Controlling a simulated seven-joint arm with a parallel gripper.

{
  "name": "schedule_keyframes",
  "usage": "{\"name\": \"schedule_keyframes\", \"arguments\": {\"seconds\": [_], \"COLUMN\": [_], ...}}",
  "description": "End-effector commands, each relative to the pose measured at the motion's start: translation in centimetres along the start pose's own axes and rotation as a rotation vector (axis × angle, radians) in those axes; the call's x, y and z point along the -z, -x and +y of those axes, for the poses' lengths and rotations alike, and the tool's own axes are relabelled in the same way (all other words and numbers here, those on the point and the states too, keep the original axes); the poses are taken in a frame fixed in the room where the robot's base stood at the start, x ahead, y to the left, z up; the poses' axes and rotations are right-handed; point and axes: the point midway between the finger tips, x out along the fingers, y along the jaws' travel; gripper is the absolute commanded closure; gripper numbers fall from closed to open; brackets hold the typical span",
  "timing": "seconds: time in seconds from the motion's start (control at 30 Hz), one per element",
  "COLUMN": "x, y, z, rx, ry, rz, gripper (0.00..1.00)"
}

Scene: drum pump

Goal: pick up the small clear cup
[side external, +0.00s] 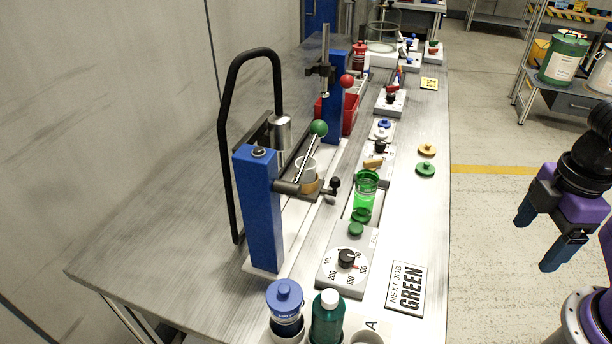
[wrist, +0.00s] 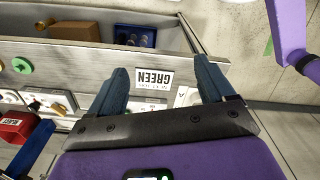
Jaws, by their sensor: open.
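A clear cup with bright green contents (side external: 364,202) stands on the bench, behind the dial box. A small pale cup (side external: 306,168) sits under the lever of the blue-posted pump; I cannot tell whether it is clear. My gripper (side external: 536,245) is open and empty, off the bench's right edge and well to the right of both cups. In the wrist view my gripper (wrist: 162,70) has its two blue fingers spread, with nothing between them but the bench and a sign beyond. I cannot make out either cup in the wrist view.
The blue pump post (side external: 260,210) with its black hose frame stands left of the cups. A dial box (side external: 345,265), the "NEXT JOB GREEN" sign (side external: 406,288), a blue-capped bottle (side external: 285,305) and a white-capped bottle (side external: 328,318) occupy the near end. The bench's right strip is mostly clear.

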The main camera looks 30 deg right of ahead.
Motion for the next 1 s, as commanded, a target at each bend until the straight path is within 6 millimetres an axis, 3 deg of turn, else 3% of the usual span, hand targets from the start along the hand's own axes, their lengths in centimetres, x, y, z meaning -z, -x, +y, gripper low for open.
{"name": "schedule_keyframes", "arguments": {"seconds": [0.17,0.27,0.47,0.7,1.0], "x": [0.2,1.0,4.5,11.0,21.6], "y": [-0.1,-0.5,-1.4,-2.1,-3.9], "z": [0.4,1.8,7.0,13.2,18.1], "rx": [-0.018,-0.080,-0.315,-0.627,-1.017], "ry": [0.013,0.061,0.245,0.494,0.825], "rz": [-0.017,-0.065,-0.242,-0.442,-0.621], "gripper": [0.18,0.18,0.18,0.18,0.18]}}
